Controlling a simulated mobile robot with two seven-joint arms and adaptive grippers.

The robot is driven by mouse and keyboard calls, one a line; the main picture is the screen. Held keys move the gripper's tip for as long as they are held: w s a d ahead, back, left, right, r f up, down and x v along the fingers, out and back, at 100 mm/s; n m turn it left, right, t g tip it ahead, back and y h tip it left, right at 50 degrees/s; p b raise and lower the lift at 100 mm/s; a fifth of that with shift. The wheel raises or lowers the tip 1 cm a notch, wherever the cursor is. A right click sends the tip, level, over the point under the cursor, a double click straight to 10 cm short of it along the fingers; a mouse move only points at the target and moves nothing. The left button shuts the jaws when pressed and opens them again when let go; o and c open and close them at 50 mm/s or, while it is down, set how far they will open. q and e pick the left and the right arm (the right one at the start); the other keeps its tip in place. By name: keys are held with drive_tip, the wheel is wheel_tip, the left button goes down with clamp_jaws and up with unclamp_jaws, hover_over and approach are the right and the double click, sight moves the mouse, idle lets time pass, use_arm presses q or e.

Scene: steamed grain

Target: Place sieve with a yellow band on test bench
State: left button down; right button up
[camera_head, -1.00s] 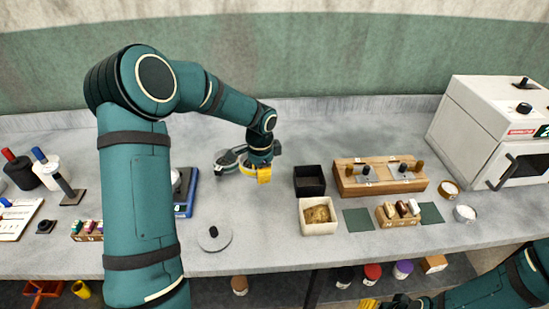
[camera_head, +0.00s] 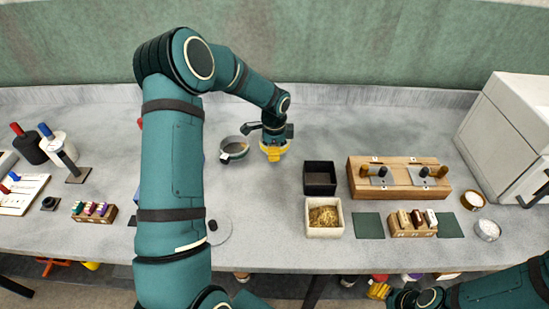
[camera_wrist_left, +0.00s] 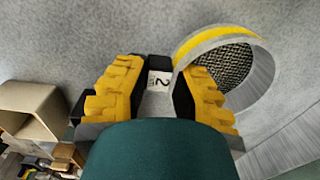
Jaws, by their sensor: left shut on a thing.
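The sieve (camera_head: 234,150) is a round grey ring at the middle of the bench, just left of my left gripper (camera_head: 273,153). The left wrist view shows its yellow band (camera_wrist_left: 213,33) and dark mesh floor. My left gripper (camera_wrist_left: 160,95) is shut on the sieve's side handle, a black and grey piece with a "2" label, between its yellow fingers. The sieve is low over the grey test bench (camera_head: 270,210); I cannot tell whether it touches. My right gripper (camera_head: 379,291) shows only partly at the bottom right, its opening unclear.
A black box (camera_head: 319,178) and a white box of grain (camera_head: 324,218) stand right of the left gripper. A round lid-like disc (camera_head: 220,230) lies partly behind my left arm. Bench behind the sieve is clear.

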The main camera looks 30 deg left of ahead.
use_arm(q)
wheel_tip(320, 180, down, 3)
drive_tip(key=shift+f, duration=0.15)
drive_tip(key=shift+f, duration=0.1)
drive_tip(key=c, duration=0.9)
unclamp_jaws()
drive_tip(key=shift+r, duration=0.25)
wheel_tip(320, 180, up, 12)
drive_tip(key=shift+f+p, duration=0.1)
drive_tip(key=shift+p, duration=0.4)
